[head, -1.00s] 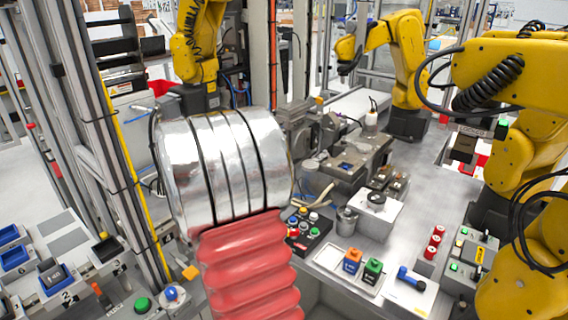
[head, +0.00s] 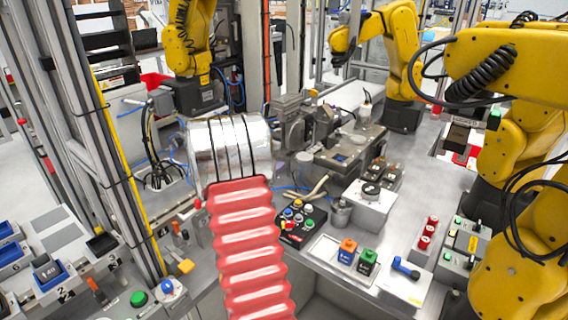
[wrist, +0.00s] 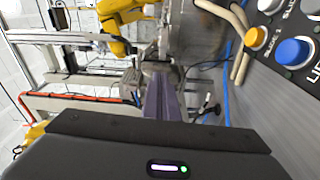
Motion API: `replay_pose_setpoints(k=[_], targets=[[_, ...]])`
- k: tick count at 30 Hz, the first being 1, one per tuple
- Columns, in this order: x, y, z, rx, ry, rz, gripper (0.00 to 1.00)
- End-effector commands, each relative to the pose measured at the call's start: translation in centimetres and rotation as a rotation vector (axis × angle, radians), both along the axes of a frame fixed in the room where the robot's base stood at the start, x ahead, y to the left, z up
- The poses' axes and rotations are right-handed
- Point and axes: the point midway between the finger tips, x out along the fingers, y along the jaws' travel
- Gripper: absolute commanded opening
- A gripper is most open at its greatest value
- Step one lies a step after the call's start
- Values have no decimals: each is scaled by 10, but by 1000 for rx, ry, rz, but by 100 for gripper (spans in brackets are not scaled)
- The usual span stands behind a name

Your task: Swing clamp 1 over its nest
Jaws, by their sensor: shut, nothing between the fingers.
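My gripper's purple-grey fingers (wrist: 160,97) show in the wrist view, pressed together with nothing between them. They point toward the grey machine fixture in the middle of the bench. In the head view, my silver wrist and red sleeve hide most of the gripper. The grey fixture (head: 345,150) stands right of and beyond my wrist. Small brown-and-grey blocks (head: 386,174) sit at its near right side. I cannot tell which part is clamp 1 or its nest.
A black button panel (head: 301,222) is just right of my sleeve; its yellow (wrist: 256,37) and blue (wrist: 292,51) buttons are close in the wrist view. A metal cup (head: 340,212) and grey box (head: 369,204) stand further right. Yellow robot arms (head: 395,45) stand behind and right.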

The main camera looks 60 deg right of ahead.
Motion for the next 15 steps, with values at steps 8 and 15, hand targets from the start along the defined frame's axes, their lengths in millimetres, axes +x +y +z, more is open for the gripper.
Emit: replay_pose_setpoints(k=[8, 15], targets=[[-2, -32, 1, -1, 0, -2, 0], [-3, -69, 2, 0, 0, -3, 0]])
